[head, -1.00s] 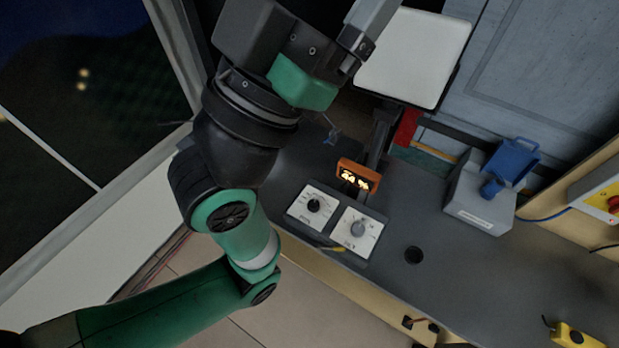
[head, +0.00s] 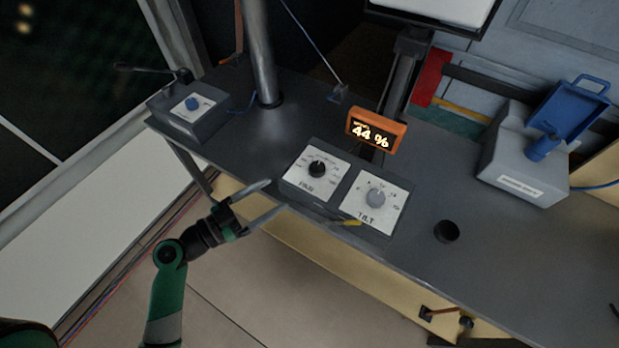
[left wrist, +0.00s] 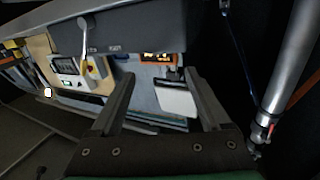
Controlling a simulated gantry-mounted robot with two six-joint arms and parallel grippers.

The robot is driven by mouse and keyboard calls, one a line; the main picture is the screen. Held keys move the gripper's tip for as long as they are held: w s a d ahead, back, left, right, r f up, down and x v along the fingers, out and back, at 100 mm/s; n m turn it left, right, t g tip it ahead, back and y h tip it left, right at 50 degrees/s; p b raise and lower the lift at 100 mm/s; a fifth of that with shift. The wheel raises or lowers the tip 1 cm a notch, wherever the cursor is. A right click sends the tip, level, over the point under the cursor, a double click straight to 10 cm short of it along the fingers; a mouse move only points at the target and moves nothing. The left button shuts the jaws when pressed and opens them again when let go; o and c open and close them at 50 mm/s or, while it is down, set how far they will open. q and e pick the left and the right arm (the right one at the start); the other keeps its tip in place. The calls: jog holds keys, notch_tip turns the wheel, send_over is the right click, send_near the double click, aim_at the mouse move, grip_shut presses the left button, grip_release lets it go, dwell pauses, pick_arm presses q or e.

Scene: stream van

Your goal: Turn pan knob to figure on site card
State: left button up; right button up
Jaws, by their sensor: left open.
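The black pan knob (head: 317,169) sits on a white dial plate on the left of the sloped control box. The grey tilt knob (head: 376,195) sits on the plate to its right. An orange-framed display (head: 376,130) behind them reads 44 %; it also shows in the left wrist view (left wrist: 158,58). My left gripper (head: 277,197) is open and empty, left of the pan plate by the desk's front edge, apart from the knob. In the left wrist view its two fingers (left wrist: 160,85) stand wide apart. I cannot make out a site card. My right gripper is not in view.
A dark round cup or hole (head: 447,232) lies right of the controls.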

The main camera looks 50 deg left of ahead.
aim_at(311, 171)
pick_arm(q)
jog(key=w, duration=0.1)
jog(key=w+b, duration=0.1)
jog(key=w, duration=0.1)
jog(key=w+b, duration=0.1)
jog(key=w, duration=0.1)
jog(key=shift+w+d+r, duration=0.1)
jog(key=shift+d+r, duration=0.05)
jog(key=shift+d, duration=0.25)
jog(key=w, duration=0.6)
jog(key=shift+w+d, duration=0.25)
jog(key=shift+c, duration=0.2)
